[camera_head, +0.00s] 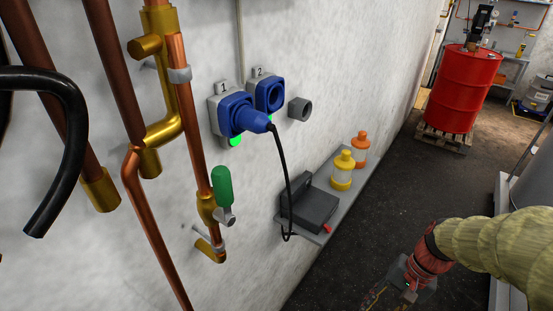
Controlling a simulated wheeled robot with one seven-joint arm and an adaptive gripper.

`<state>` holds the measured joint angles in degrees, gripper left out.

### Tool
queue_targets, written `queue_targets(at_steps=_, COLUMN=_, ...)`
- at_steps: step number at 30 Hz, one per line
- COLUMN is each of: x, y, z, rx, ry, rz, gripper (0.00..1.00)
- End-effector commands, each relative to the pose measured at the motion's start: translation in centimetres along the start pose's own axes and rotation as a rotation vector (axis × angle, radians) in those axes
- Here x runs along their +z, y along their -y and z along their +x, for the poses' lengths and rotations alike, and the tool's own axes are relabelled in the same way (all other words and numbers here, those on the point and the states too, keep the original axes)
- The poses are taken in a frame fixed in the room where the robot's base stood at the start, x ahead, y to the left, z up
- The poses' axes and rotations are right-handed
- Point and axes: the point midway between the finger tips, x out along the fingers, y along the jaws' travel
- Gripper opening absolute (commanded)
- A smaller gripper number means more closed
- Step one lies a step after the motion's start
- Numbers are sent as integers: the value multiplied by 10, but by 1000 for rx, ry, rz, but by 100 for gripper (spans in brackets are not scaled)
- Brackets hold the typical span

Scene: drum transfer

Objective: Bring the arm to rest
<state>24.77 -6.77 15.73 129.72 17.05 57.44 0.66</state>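My arm (500,243), in a yellowish sleeve, reaches in from the right edge. Its red wrist part (430,262) points down and to the left. My gripper (382,298) is at the bottom edge over the dark floor, to the right of the wall shelf and apart from it. The picture's edge cuts off its fingertips, so I cannot tell whether it is open or shut. I see nothing held in the part that shows.
A blue plug (243,118) sits in socket 1; its black cable hangs to the shelf (322,236). Copper pipes (193,120) run left. A red drum (462,90) stands on a pallet.

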Motion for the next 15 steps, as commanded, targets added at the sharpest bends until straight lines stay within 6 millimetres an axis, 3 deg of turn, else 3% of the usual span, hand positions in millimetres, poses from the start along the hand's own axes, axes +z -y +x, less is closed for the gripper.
queue_targets(at_steps=8, x=28, y=12, z=-71, rx=162, ry=-347, rz=-347, gripper=35)
queue_targets(at_steps=15, x=70, y=37, z=-123, rx=180, ry=-588, rz=-565, gripper=35)
